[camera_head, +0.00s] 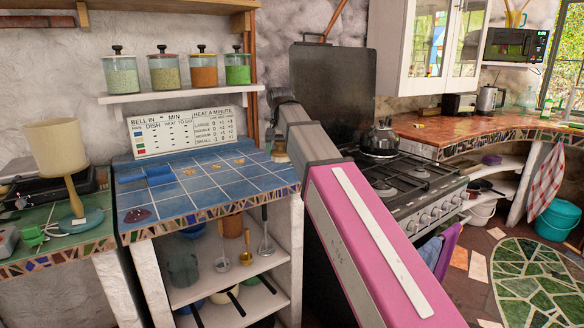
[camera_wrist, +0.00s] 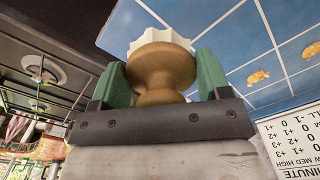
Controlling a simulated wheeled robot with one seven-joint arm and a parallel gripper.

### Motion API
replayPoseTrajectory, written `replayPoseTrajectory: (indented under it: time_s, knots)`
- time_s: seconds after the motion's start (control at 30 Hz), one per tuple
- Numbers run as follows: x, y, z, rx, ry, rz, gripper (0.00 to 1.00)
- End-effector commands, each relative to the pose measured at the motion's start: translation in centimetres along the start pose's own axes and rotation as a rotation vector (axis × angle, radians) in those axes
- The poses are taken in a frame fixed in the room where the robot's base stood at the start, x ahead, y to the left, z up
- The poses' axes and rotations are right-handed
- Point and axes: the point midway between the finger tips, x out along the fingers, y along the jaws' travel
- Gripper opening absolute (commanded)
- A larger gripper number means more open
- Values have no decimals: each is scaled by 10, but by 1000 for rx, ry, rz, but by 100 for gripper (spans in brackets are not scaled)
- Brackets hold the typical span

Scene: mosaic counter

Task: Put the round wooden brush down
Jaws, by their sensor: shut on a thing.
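The round wooden brush (camera_wrist: 160,72) has a turned brown handle and pale bristles, and it fills the space between the green fingers of my gripper (camera_wrist: 163,66) in the wrist view. My gripper is shut on its handle, with the bristles pointing away from the palm. In the head view the brush (camera_head: 280,156) hangs below my wrist at the right edge of the blue tiled counter (camera_head: 210,187). I cannot tell whether the bristles touch the tiles.
A sign board (camera_head: 182,134) stands behind. The stove (camera_head: 410,190) with a kettle (camera_head: 380,138) is to the right. Bare tiles lie left of the brush.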

Motion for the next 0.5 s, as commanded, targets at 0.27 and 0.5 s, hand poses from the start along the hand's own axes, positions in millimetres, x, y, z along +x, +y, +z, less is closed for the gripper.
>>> replayPoseTrajectory:
  time_s: [0.27,0.5]
  knots:
    - [24,34,-22,0,0,0,47]
    - [37,38,-24,-1,-1,0,47]
